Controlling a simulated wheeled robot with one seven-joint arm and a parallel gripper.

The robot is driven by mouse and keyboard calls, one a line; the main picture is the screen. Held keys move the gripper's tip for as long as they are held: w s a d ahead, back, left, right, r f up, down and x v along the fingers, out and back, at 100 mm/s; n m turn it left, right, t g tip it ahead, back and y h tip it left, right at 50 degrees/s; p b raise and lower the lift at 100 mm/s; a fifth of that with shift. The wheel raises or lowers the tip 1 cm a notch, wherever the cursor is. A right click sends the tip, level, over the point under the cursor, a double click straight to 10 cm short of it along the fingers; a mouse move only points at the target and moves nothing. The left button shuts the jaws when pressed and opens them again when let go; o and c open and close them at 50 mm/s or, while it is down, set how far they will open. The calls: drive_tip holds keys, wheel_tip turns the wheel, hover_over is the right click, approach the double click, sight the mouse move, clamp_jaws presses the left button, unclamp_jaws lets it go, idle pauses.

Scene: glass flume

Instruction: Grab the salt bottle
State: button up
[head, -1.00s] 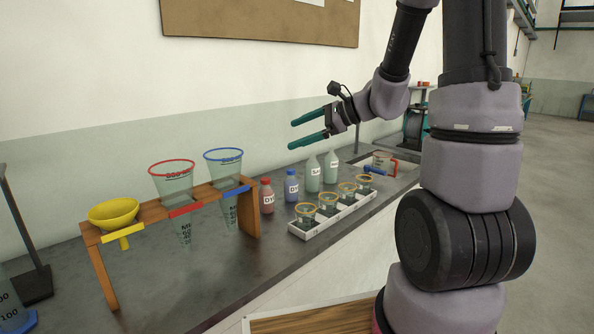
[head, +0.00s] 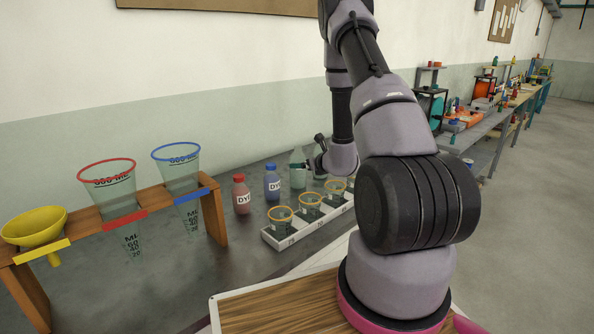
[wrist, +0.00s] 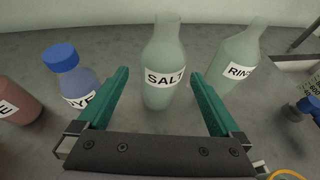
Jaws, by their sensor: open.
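The salt bottle (wrist: 162,72) is pale green, upright and labelled SALT in the wrist view. It stands on the bench straight ahead of my gripper (wrist: 163,95). My gripper is open, with one teal finger to the left of the bottle and one to the right; I cannot tell how deep the bottle is between them. In the head view a pale green bottle (head: 298,168) shows beside my wrist, its label not readable. My fingers are hidden by my arm there.
A blue dye bottle (wrist: 72,80) stands left of my gripper, with a red dye bottle (wrist: 15,105) beyond it. A rinse bottle (wrist: 238,60) stands close on the right. A white tray (head: 283,240) of small cups lies in front. A wooden rack (head: 210,215) stands left.

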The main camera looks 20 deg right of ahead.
drive_tip(key=shift+x, duration=3.15)
drive_tip(key=shift+d, duration=0.15)
drive_tip(key=c, duration=1.2)
